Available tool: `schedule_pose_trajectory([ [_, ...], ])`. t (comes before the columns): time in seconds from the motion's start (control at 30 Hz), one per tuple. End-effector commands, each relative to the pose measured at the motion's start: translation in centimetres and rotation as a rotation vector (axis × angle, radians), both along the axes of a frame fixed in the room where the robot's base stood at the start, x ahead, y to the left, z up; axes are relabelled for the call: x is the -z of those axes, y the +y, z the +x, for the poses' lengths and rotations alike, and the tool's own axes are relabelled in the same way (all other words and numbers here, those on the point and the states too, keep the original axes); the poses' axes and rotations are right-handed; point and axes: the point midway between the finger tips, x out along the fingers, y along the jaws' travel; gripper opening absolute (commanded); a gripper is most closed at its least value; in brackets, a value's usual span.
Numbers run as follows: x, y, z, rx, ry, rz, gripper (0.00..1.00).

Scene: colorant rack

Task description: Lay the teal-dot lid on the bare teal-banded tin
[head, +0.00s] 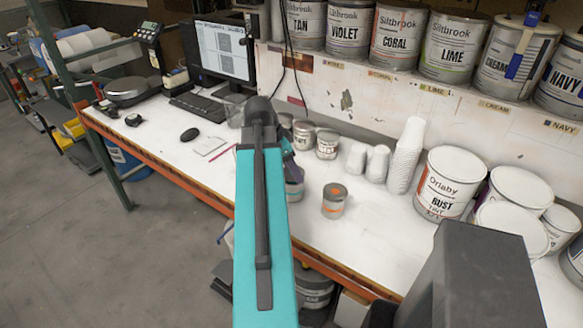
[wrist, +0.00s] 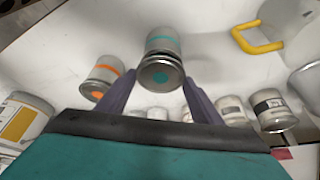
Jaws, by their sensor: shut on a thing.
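In the wrist view my gripper (wrist: 160,80) is shut on the teal-dot lid (wrist: 161,76), a grey disc with a teal dot, one purple finger at each side. The teal-banded tin (wrist: 162,43) is directly behind the lid, its silver body and teal band showing beyond the lid's edge. The lid looks roughly lined up with the tin's top; I cannot tell whether they touch. In the head view my arm hides most of this; a purple finger (head: 290,168) and a strip of the tin (head: 296,191) show at the arm's right edge.
An orange-banded tin (head: 334,201) with an orange dot stands close by; the wrist view shows it left of my fingers (wrist: 101,77). Small tins (head: 327,145), white cup stacks (head: 405,157) and the Rust can (head: 449,183) stand behind and to the right. A yellow handle (wrist: 258,38) shows at upper right.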

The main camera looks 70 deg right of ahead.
Motion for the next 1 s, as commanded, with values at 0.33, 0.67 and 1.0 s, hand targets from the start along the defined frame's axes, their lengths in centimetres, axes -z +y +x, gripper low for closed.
schedule_pose_trajectory([
  [0.33, 0.6, 0.0, 0.0, 0.0, 0.0, 0.0, 0.4],
  [0.67, 1.2, 0.0, 0.0, 0.0, 0.0, 0.0, 0.4],
  [1.0, 1.2, 0.0, 0.0, -0.001, 0.0, 0.0, 0.82],
])
